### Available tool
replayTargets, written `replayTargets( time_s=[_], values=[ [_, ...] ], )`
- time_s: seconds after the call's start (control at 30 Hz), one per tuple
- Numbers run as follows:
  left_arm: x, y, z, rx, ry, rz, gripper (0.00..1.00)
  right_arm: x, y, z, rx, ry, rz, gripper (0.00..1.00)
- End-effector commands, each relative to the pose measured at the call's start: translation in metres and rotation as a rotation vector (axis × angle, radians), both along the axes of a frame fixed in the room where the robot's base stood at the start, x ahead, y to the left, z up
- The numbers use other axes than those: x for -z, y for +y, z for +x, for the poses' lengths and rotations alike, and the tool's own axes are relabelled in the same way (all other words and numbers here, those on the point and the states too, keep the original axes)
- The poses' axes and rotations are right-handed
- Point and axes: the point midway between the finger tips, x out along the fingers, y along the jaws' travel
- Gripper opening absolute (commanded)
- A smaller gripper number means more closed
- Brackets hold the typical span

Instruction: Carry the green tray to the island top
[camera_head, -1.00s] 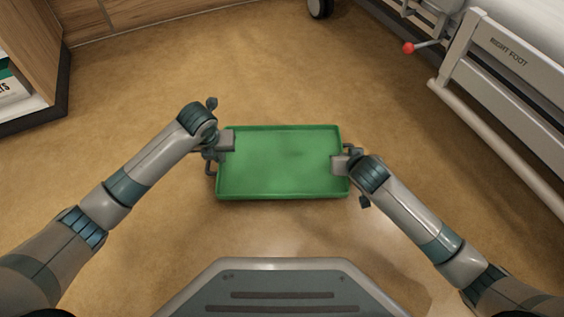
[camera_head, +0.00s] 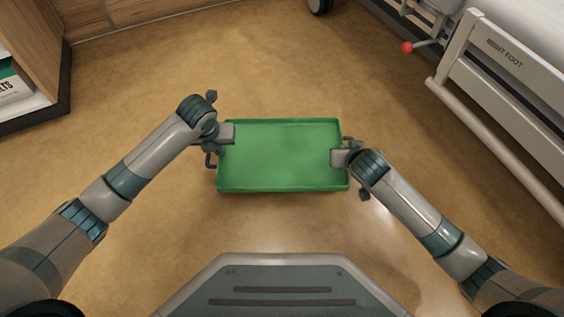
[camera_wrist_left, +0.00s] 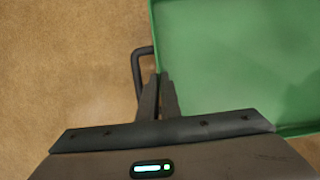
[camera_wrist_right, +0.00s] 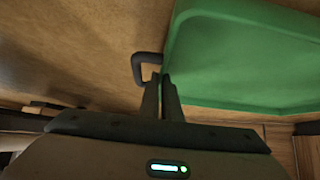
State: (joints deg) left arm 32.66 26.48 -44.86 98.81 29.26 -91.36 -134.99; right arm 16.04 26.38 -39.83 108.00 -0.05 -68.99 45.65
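The green tray (camera_head: 280,156) is empty and is held between my two grippers in front of my base, above the floor. My left gripper (camera_head: 213,150) is at its left end; in the left wrist view the fingers (camera_wrist_left: 159,84) are closed together on the tray's dark handle (camera_wrist_left: 137,68). My right gripper (camera_head: 350,153) is at its right end; in the right wrist view its fingers (camera_wrist_right: 162,84) are closed on the other dark handle (camera_wrist_right: 137,68). The tray also shows in the left wrist view (camera_wrist_left: 235,55) and the right wrist view (camera_wrist_right: 240,60). It looks about level.
A bed (camera_head: 500,90) with a rail labelled "RIGHT FOOT" stands at the right. A wooden shelf unit (camera_head: 35,35) stands at the upper left. A caster wheel (camera_head: 320,5) shows at the top. The brown floor (camera_head: 270,70) around the tray is clear. No island top is recognisable.

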Motion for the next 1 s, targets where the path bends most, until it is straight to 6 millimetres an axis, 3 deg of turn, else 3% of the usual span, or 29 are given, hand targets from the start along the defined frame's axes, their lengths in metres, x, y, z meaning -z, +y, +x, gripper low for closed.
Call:
replayTargets(
  time_s=[0.47, 1.0],
  values=[
    [-0.017, 0.0, 0.001, 0.0, -0.002, 0.0, 0.0, -0.017, 0.0, 0.001, 0.0, -0.002, 0.0, 0.0],
    [-0.088, 0.0, 0.001, -0.001, -0.001, 0.0, 0.0, -0.088, 0.0, 0.001, 0.0, -0.002, 0.0, 0.0]
  ],
)
